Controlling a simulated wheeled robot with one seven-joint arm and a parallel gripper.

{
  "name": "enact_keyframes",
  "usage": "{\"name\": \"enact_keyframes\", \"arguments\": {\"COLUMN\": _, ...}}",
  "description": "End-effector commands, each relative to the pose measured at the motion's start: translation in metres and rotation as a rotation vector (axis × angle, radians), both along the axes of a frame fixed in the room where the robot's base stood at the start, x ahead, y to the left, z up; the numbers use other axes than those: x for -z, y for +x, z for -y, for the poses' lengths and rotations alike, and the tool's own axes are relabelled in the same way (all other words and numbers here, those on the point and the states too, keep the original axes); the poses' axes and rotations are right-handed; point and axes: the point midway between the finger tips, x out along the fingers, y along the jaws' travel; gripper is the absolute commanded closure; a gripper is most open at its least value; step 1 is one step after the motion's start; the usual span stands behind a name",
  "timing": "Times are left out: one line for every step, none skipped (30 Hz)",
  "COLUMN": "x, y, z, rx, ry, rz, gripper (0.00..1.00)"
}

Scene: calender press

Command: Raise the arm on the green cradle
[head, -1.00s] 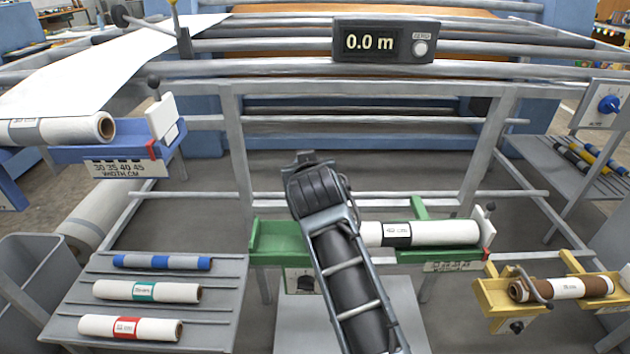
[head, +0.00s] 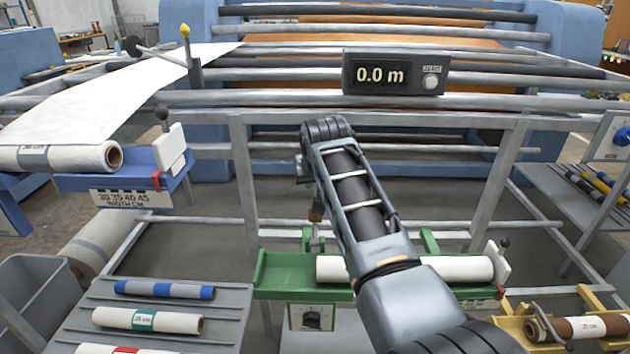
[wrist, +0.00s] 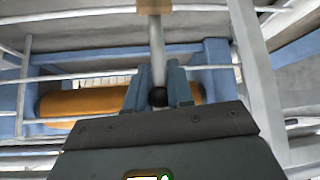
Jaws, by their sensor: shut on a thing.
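The green cradle (head: 285,272) stands at the centre of the head view, with a white roll (head: 460,268) lying in it. A grey rod (head: 315,243), which looks like the cradle's arm, rises upright at its back left, with a brown block at its upper part. In the wrist view the grey rod (wrist: 157,50) runs from a tan block (wrist: 155,6) to a black ball knob (wrist: 158,97). My gripper (wrist: 158,92) is shut on this knob, one blue-grey finger on each side. In the head view my own arm hides most of the gripper and part of the roll.
A blue cradle (head: 120,182) with a white roll stands at the left, a yellow cradle (head: 515,328) with a brown roll at the lower right. A rack (head: 235,300) holds spare rolls. The display (head: 395,74) reads 0.0 m. Machine frame rails cross behind my arm.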

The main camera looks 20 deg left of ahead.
Motion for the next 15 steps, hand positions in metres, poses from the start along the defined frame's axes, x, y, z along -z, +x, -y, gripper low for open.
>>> {"name": "enact_keyframes", "arguments": {"x": 0.0089, "y": -0.0013, "z": 0.0031, "rx": 0.002, "ry": -0.014, "rz": -0.023, "gripper": 1.00}}
{"name": "enact_keyframes", "arguments": {"x": 0.0092, "y": -0.0011, "z": 0.0032, "rx": 0.003, "ry": -0.015, "rz": -0.029, "gripper": 1.00}}
{"name": "enact_keyframes", "arguments": {"x": 0.0095, "y": -0.0009, "z": 0.0031, "rx": 0.002, "ry": -0.018, "rz": -0.036, "gripper": 1.00}}
{"name": "enact_keyframes", "arguments": {"x": 0.0097, "y": -0.0008, "z": 0.0031, "rx": 0.002, "ry": -0.019, "rz": -0.042, "gripper": 1.00}}
{"name": "enact_keyframes", "arguments": {"x": 0.0109, "y": -0.0010, "z": 0.0033, "rx": 0.002, "ry": -0.019, "rz": -0.042, "gripper": 1.00}}
{"name": "enact_keyframes", "arguments": {"x": 0.0115, "y": -0.0008, "z": 0.0033, "rx": 0.002, "ry": -0.019, "rz": -0.041, "gripper": 1.00}}
{"name": "enact_keyframes", "arguments": {"x": 0.0118, "y": -0.0007, "z": 0.0033, "rx": 0.003, "ry": -0.019, "rz": -0.041, "gripper": 1.00}}
{"name": "enact_keyframes", "arguments": {"x": 0.0120, "y": -0.0006, "z": 0.0033, "rx": 0.003, "ry": -0.019, "rz": -0.041, "gripper": 1.00}}
{"name": "enact_keyframes", "arguments": {"x": 0.0124, "y": -0.0004, "z": 0.0033, "rx": 0.003, "ry": -0.019, "rz": -0.041, "gripper": 1.00}}
{"name": "enact_keyframes", "arguments": {"x": 0.0126, "y": -0.0003, "z": 0.0033, "rx": 0.003, "ry": -0.019, "rz": -0.040, "gripper": 1.00}}
{"name": "enact_keyframes", "arguments": {"x": 0.0128, "y": -0.0003, "z": 0.0033, "rx": 0.003, "ry": -0.019, "rz": -0.040, "gripper": 1.00}}
{"name": "enact_keyframes", "arguments": {"x": 0.0132, "y": -0.0002, "z": 0.0034, "rx": 0.003, "ry": -0.019, "rz": -0.040, "gripper": 1.00}}
{"name": "enact_keyframes", "arguments": {"x": 0.0134, "y": -0.0001, "z": 0.0034, "rx": 0.003, "ry": -0.019, "rz": -0.040, "gripper": 1.00}}
{"name": "enact_keyframes", "arguments": {"x": 0.0137, "y": -0.0001, "z": 0.0035, "rx": 0.003, "ry": -0.019, "rz": -0.040, "gripper": 1.00}}
{"name": "enact_keyframes", "arguments": {"x": 0.0139, "y": -0.0001, "z": 0.0035, "rx": 0.003, "ry": -0.019, "rz": -0.040, "gripper": 1.00}}
